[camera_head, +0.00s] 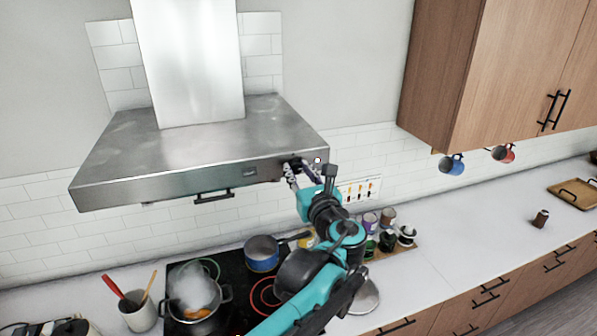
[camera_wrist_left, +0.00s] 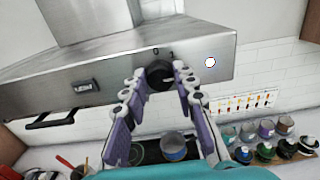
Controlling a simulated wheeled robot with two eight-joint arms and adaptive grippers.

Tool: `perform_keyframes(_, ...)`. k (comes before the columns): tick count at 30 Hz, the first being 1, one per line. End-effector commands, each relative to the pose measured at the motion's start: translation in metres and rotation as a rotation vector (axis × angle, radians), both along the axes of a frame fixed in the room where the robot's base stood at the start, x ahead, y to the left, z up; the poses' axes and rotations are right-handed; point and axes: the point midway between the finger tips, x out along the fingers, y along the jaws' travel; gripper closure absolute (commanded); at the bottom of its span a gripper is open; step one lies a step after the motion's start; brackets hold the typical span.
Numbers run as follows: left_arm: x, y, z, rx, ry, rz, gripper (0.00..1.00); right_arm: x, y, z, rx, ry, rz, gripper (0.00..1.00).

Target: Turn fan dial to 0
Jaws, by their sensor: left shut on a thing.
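The range hood (camera_head: 180,160) is a brushed-metal canopy above the stove. The fan dial (camera_wrist_left: 158,74) is a dark round knob on the hood's front panel, with a 0 and a 1 marked just above it. My left gripper (camera_head: 299,168) is at the right end of the hood's front edge. In the left wrist view its two fingers lie on either side of the dial, shut on it. In the head view the fingers mostly cover the dial. Which mark the dial points to cannot be told. My right gripper is not in view.
Below are a cooktop with a steaming pot (camera_head: 197,305) and a blue pan (camera_head: 262,254). A utensil cup (camera_head: 138,312) stands left; spice jars (camera_head: 388,240) stand right. A handle (camera_head: 215,197) juts from the hood's front. Wall cabinets (camera_head: 490,75) hang right.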

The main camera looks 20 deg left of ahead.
Motion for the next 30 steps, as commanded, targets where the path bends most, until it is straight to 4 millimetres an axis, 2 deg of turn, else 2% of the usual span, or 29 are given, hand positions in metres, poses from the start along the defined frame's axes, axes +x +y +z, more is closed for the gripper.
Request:
perform_keyframes(11, 0.000, 0.001, 0.000, -0.160, -0.109, 0.000, 1.00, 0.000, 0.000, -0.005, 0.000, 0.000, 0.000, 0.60)
perform_keyframes(30, -0.001, 0.002, -0.001, -0.660, -0.447, 0.000, 1.00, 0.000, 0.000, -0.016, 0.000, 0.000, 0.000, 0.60)
